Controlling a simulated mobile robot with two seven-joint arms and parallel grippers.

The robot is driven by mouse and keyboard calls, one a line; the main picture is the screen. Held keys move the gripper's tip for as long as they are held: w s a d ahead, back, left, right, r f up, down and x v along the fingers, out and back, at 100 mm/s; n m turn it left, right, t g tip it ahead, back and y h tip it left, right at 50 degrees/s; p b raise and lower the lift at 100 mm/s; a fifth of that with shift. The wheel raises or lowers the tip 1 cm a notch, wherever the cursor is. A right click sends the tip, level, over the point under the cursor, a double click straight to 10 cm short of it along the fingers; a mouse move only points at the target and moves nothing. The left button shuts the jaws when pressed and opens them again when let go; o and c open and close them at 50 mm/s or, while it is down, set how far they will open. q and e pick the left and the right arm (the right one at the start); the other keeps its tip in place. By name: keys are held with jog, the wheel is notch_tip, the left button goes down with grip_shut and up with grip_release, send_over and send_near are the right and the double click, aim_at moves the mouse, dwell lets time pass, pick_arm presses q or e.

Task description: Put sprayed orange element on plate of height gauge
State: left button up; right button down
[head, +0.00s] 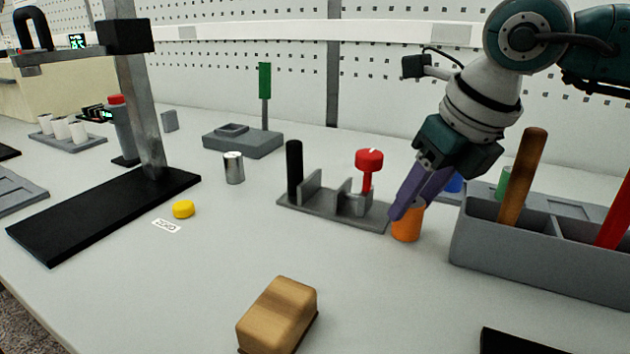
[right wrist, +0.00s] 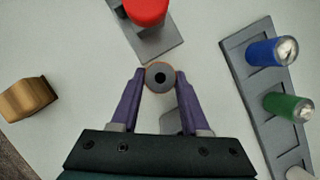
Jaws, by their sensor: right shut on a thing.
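The orange element (head: 407,223) stands upright on the table, just right of the grey fixture with the red knob. In the right wrist view its round top (right wrist: 159,77) shows grey with a dark centre and a thin orange rim. My right gripper (head: 408,208) comes down from above with purple fingers, shut on the orange element from both sides; the fingers (right wrist: 160,84) touch it in the wrist view. The height gauge at the left has a black base plate (head: 95,215), a grey column and a black head. The plate is bare. My left gripper is out of view.
The grey fixture (head: 330,212) with the red knob (head: 369,160) stands left of the element. A grey bin (head: 500,243) with handles is at right. A yellow cap (head: 183,209), a metal cylinder (head: 233,168) and a wooden block (head: 278,312) stand between or in front.

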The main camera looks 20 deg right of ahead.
jog(key=shift+f, duration=0.2)
jog(key=shift+c, duration=1.9)
grip_release()
jog(key=shift+r, duration=0.1)
